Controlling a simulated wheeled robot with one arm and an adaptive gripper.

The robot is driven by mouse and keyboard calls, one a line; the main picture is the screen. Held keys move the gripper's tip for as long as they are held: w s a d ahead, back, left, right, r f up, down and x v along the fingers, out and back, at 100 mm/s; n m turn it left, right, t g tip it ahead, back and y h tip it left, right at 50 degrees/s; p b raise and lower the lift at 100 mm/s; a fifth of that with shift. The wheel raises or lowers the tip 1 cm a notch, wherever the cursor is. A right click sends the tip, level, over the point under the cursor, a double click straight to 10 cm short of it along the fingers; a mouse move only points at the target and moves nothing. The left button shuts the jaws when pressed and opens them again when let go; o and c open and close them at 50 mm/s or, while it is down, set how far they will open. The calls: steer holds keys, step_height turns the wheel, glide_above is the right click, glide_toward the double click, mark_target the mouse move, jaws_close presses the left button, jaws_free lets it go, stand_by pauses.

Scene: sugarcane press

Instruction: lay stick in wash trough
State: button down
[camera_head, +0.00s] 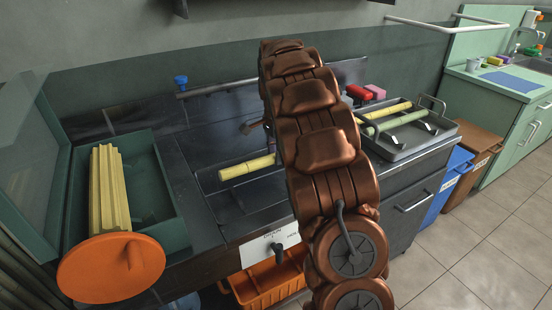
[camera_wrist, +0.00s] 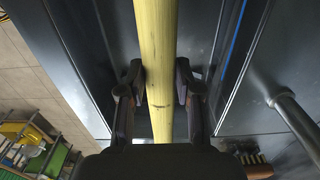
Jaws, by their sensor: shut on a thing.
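A yellow cane stick (camera_head: 247,167) shows left of my arm in the head view, over the dark wash trough (camera_head: 233,207) in the middle of the counter. Its right part is hidden behind my arm. In the wrist view the stick (camera_wrist: 156,45) runs lengthwise between the two dark fingers of my gripper (camera_wrist: 159,85), which is shut on it. The trough's dark metal surface (camera_wrist: 210,25) lies beneath. I cannot tell whether the stick touches the trough floor. My gripper is hidden behind my arm in the head view.
A green box (camera_head: 168,215) with several yellow sticks (camera_head: 108,190) stands at the left, an orange disc (camera_head: 110,267) before it. A tray (camera_head: 440,133) with a yellow and a green stick is at the right. An orange crate (camera_head: 268,287) sits below the counter.

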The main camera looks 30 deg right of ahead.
steer(key=shift+f, duration=0.1)
steer(key=shift+f+b, duration=2.5)
steer(key=shift+f, duration=3.75)
steer(key=shift+c, duration=0.8)
jaws_free()
step_height(320, 180, up, 7)
steer(key=p, duration=0.3)
